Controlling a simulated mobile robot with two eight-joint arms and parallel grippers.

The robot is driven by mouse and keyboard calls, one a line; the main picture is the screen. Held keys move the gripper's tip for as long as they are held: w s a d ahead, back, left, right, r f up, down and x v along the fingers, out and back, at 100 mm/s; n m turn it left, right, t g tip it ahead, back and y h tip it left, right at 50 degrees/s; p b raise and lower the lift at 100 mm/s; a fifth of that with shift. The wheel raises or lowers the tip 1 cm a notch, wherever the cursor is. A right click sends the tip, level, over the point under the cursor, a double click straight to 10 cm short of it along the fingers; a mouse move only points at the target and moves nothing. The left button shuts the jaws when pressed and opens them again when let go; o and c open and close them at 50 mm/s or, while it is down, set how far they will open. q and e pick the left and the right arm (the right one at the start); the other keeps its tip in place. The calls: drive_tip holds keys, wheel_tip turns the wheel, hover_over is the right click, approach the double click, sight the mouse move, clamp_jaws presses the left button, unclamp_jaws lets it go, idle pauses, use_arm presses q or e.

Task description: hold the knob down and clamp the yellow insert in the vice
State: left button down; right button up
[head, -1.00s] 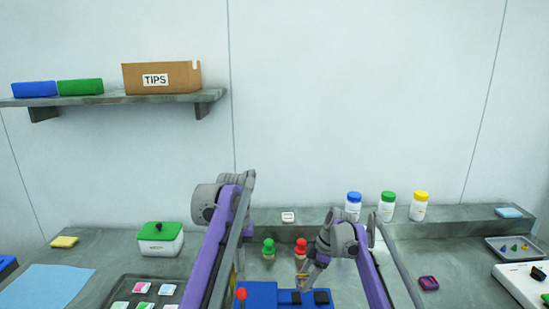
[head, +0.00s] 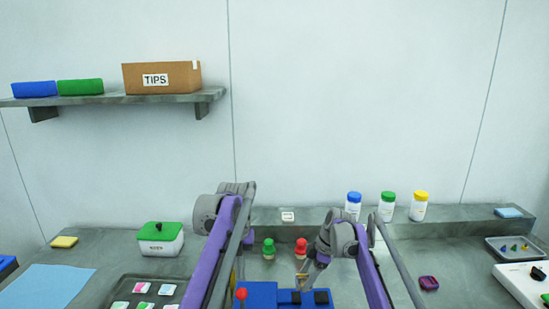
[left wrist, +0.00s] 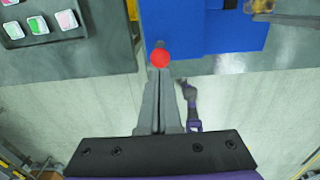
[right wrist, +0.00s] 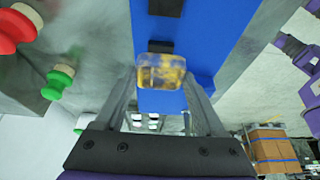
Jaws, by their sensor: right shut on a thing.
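The blue vice (head: 262,293) stands at the bottom centre of the head view, with two black jaw pieces (head: 321,297) on top. Its red knob (head: 241,293) is at the left end and also shows in the left wrist view (left wrist: 160,57). My left gripper (left wrist: 160,76) has its fingers together, tips right by the red knob; I cannot tell whether they touch it. My right gripper (right wrist: 162,76) is shut on the clear yellow insert (right wrist: 161,72). In the head view the insert (head: 301,280) is just above and behind the black jaws.
A tray of small coloured items (head: 128,285) and a green-lidded box (head: 160,238) are at left. Three capped bottles (head: 387,207) stand on the rear ledge. A dark red item (head: 428,283) lies at right.

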sight(241, 289)
use_arm(q)
drive_tip(key=shift+f, duration=1.05)
drive_tip(key=shift+f, duration=0.15)
drive_tip(key=shift+f, duration=0.95)
drive_tip(key=shift+f, duration=2.95)
use_arm(e)
drive_tip(key=shift+f, duration=2.45)
drive_tip(key=shift+f, duration=0.95)
